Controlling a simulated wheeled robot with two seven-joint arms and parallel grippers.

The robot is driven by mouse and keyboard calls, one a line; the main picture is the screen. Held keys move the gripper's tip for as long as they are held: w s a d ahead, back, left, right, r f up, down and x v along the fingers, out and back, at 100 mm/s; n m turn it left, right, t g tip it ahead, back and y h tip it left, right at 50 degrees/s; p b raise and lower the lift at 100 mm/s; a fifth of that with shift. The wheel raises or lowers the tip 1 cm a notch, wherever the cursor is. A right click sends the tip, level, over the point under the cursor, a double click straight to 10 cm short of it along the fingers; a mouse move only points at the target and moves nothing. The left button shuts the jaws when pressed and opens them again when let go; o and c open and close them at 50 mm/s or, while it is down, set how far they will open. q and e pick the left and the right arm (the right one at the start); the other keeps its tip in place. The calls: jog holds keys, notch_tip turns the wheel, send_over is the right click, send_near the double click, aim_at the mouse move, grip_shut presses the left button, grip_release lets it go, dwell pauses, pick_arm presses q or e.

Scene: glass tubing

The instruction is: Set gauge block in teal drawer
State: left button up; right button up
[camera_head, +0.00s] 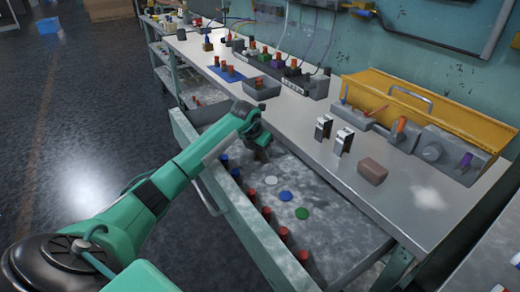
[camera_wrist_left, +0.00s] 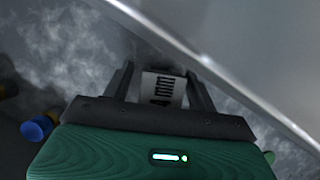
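The teal drawer (camera_head: 249,222) stands pulled out below the bench, its grey floor largely bare. My left gripper (camera_head: 262,153) reaches over the drawer's rear part, pointing down, close to the bench edge. In the left wrist view a light grey block with black markings (camera_wrist_left: 164,87), likely a gauge block, sits between the fingers of my left gripper (camera_wrist_left: 161,72). A narrow dark gap shows beside it, so whether the fingers press on it is unclear. Two similar silver blocks, one left (camera_head: 323,128) and one right (camera_head: 343,140), stand on the bench. My right gripper is out of view.
Several orange-red and blue capped pieces line the drawer's front wall, and white (camera_head: 271,180), blue (camera_head: 285,196) and green (camera_head: 302,213) discs lie on its floor. A brown block (camera_head: 372,171) and a yellow tray (camera_head: 420,105) are on the bench (camera_head: 300,150).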

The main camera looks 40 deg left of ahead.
pick_arm(q)
jog(key=shift+r, duration=0.25)
jog(key=v, duration=1.1)
jog(key=shift+s+r+p, duration=0.25)
jog(key=shift+r+p, duration=0.1)
jog(key=shift+p, duration=0.05)
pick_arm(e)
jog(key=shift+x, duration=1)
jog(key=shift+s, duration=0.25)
